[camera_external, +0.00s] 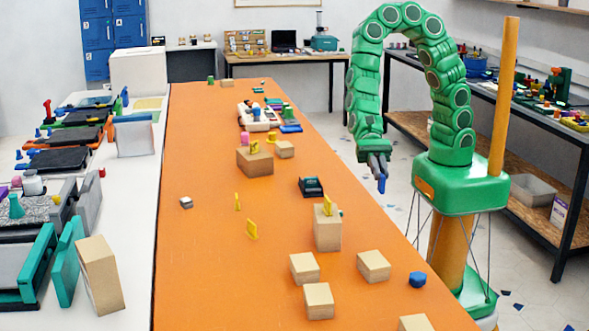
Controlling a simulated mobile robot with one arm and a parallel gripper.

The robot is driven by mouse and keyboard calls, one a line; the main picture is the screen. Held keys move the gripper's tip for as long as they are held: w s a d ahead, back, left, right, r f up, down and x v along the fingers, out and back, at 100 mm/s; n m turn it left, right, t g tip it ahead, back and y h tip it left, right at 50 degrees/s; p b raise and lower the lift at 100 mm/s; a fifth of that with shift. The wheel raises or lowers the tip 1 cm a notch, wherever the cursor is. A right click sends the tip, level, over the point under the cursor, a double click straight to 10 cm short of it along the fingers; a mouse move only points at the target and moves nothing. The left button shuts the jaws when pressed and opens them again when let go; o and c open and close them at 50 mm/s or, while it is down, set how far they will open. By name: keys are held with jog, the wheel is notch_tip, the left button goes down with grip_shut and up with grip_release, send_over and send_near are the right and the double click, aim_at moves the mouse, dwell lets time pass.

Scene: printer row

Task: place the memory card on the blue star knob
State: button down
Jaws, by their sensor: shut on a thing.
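My green arm hangs down from its arch, and my gripper (378,168) is beside the table's right edge in this view. It is shut on a small, thin blue piece (382,184) that hangs below the fingers. This appears to be the memory card, but it is too small to tell for sure. The blue star knob (417,279) sits on the orange table (205,275) near its front right edge, with its top bare. My gripper is well above and behind it, apart from it.
Wooden blocks (374,266) stand near the knob on its left, and another (414,323) lies in front. A taller block (327,232) carries a yellow piece (327,205). A dark device (311,187) lies nearer my gripper. The table's left middle is mostly clear.

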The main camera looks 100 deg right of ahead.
jog(key=s+a+r+n+g, duration=0.1)
jog(key=s+a+r, duration=0.1)
jog(key=s+a, duration=0.85)
jog(key=shift+w+a+f, duration=1.55)
jog(key=shift+a+f, duration=0.65)
jog(key=shift+a, duration=0.1)
jog(key=shift+w+a+f, duration=1.5)
jog(key=shift+a+f, duration=0.75)
jog(key=shift+w+a+f, duration=1.55)
jog(key=shift+a+f, duration=0.65)
jog(key=shift+a, duration=0.1)
jog(key=shift+f, duration=0.1)
jog(key=c, duration=1.1)
grip_release()
jog(key=shift+c, duration=0.2)
jog(key=v, duration=1.2)
jog(key=shift+w, duration=0.15)
